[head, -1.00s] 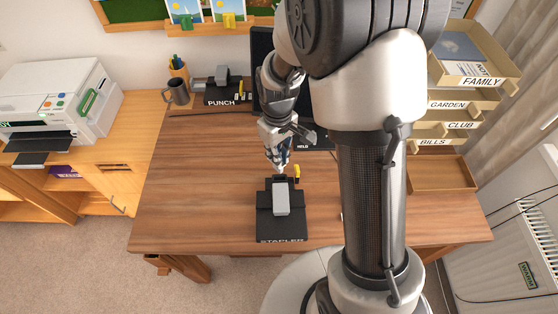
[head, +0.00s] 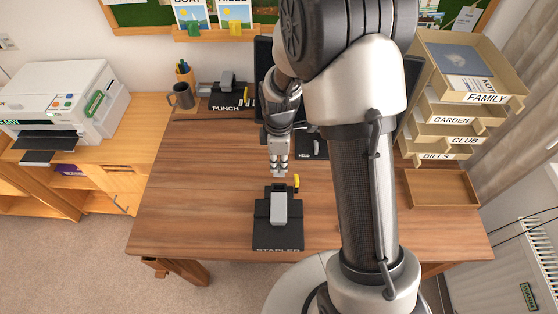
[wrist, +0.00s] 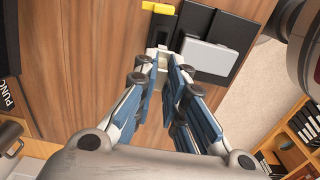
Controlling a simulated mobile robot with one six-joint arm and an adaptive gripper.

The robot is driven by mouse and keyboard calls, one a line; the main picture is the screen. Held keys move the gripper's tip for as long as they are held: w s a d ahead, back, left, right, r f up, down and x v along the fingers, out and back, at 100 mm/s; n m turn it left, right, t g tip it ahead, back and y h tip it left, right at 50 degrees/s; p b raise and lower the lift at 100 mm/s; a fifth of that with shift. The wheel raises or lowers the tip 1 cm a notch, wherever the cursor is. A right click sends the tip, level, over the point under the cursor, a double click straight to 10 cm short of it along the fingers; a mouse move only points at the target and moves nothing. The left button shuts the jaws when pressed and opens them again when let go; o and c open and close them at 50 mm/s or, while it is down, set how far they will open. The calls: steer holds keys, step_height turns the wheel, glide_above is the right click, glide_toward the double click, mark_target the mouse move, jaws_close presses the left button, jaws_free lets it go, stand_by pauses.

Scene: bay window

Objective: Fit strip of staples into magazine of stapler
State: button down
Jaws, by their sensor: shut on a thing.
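The stapler (head: 279,208), grey on top, stands on a black base (head: 268,241) marked STAPLER at the front of the desk. It also shows at the top of the wrist view (wrist: 205,56). My gripper (head: 279,174) points down just behind the stapler's far end. In the wrist view its fingertips (wrist: 163,62) are close together around a small pale piece (wrist: 162,53), seemingly the strip of staples, beside the black part of the stapler. The fingers hide most of it. I cannot tell whether the strip touches the stapler or how the magazine stands inside.
A yellow piece (head: 296,183) sits at the stapler's far right. The punch (head: 226,92) and a mug (head: 181,96) stand at the back left. Labelled trays (head: 455,115) and a low wooden tray (head: 441,188) are at the right. The desk left of the stapler is clear.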

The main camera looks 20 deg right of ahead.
mark_target(279, 168)
steer(key=shift+f+b, duration=2.1)
steer(key=shift+f, duration=0.85)
steer(key=shift+f+b, duration=1.6)
steer(key=shift+f, duration=0.7)
steer(key=c, duration=1.6)
jaws_free()
steer(key=shift+r, duration=0.15)
step_height(279, 168, up, 12)
steer(key=shift+f, duration=0.1)
